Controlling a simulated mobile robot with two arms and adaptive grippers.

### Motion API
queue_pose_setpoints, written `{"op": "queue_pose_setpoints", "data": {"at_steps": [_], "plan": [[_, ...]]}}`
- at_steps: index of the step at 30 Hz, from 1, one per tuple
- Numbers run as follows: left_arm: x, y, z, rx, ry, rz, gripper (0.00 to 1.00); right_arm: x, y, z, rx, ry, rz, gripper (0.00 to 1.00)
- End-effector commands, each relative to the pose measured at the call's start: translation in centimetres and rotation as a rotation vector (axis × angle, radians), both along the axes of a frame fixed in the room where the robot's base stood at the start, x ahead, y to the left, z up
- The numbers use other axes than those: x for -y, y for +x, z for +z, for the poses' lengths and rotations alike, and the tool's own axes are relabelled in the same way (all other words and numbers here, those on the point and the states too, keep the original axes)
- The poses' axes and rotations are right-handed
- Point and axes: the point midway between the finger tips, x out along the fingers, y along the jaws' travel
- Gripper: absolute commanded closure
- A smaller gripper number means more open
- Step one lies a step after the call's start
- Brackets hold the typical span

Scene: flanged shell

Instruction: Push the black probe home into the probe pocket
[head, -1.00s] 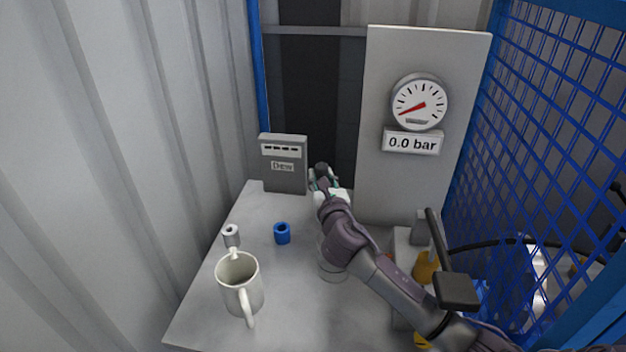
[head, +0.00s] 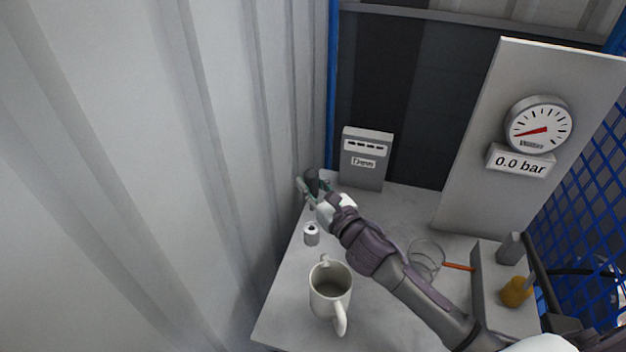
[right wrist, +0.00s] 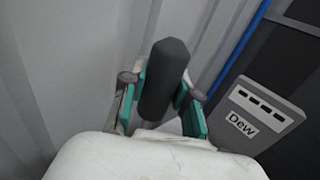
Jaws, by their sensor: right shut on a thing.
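My right gripper (head: 314,190) is shut on the black probe (right wrist: 166,78), a dark rounded cylinder standing up between the teal-edged fingers in the right wrist view. In the head view, the probe (head: 312,179) shows as a small dark shape at the table's far left corner, left of the grey "Dew" box (head: 362,176). A small light cylinder with a dark hole (head: 311,235) stands just in front of the gripper. I cannot tell which part is the probe pocket. My left gripper is not in view.
A white mug (head: 330,291) stands on the grey table (head: 285,318) near its left edge. A clear glass (head: 426,262) and an orange stick (head: 459,266) lie beyond my arm. A gauge panel (head: 520,120) reads 0.0 bar. A corrugated wall (head: 200,150) is close at left.

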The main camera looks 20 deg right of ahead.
Motion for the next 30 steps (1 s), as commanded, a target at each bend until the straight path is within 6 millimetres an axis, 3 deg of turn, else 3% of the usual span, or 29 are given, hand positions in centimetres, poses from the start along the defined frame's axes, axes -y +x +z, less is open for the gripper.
{"op": "queue_pose_setpoints", "data": {"at_steps": [5, 15, 21, 30], "plan": [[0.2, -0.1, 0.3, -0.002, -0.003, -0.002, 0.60, 0.0, 0.0, 0.2, 0.001, -0.001, -0.001, 1.00], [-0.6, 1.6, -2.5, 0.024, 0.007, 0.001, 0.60, 0.0, 0.0, -3.2, 0.001, 0.000, -0.002, 1.00], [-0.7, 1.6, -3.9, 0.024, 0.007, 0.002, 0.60, 0.1, 0.0, -4.9, 0.000, 0.000, -0.002, 1.00], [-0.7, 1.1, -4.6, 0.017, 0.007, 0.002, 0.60, 0.1, 0.0, -5.8, 0.001, 0.000, -0.002, 1.00]]}}
